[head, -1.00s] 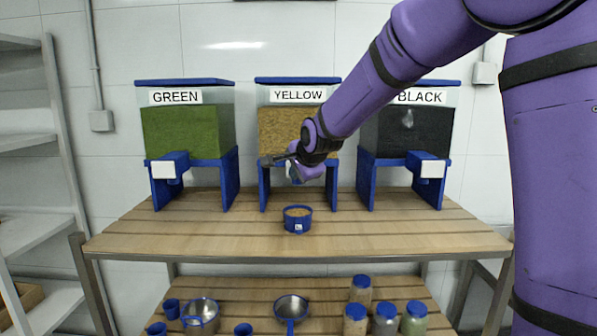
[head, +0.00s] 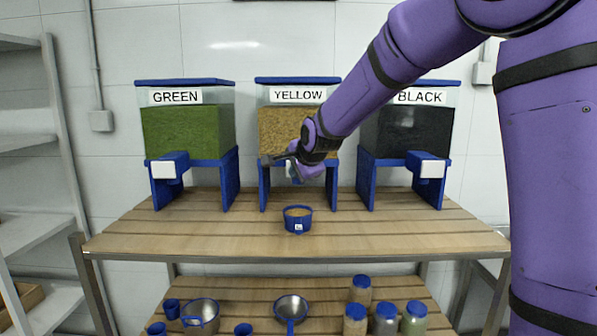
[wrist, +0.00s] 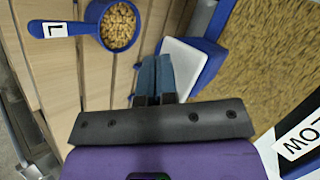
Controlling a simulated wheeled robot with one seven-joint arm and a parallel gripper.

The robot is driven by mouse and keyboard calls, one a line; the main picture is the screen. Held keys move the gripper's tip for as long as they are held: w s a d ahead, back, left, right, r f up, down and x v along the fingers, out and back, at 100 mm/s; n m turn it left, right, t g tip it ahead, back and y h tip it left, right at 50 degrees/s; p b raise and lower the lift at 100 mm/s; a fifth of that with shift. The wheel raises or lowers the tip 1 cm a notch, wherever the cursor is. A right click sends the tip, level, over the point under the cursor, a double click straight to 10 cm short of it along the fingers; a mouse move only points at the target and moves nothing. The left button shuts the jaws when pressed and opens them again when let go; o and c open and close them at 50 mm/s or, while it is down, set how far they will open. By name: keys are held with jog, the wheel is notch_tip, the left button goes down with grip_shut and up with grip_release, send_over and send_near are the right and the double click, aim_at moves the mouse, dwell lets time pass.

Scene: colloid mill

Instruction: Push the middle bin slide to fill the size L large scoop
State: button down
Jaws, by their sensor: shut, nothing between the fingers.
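The middle bin (head: 286,130), labelled YELLOW, holds yellow-brown grain and stands on blue legs on the table. Its slide, with a white front plate and blue sides, is mostly hidden behind my gripper in the head view; the wrist view shows the slide (wrist: 186,66) clearly. My gripper (wrist: 157,60) is shut and empty, with its fingertips right beside the white plate; I cannot tell whether they touch. The blue large scoop (head: 298,219), marked L, sits on the table in front of the bin. The wrist view shows the scoop (wrist: 118,26) with yellow-brown pellets in it.
The green bin (head: 187,130) stands to the left and the black bin (head: 408,130) to the right, each with its own slide. The table front (head: 400,240) is clear. The lower shelf holds several jars, cups, a pot and a strainer (head: 291,308).

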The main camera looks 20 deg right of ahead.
jog(key=shift+w+d, duration=0.2)
jog(key=shift+w, duration=0.3)
dwell(0.6)
dwell(0.3)
jog(key=shift+s+a, duration=0.25)
jog(key=shift+s, duration=0.4)
jog(key=shift+s+a, duration=0.2)
jog(key=shift+s, duration=0.45)
jog(key=s, duration=0.1)
jog(key=s+a, duration=0.1)
jog(key=s, duration=0.2)
jog(key=shift+s+a, duration=0.25)
jog(key=shift+s, duration=0.15)
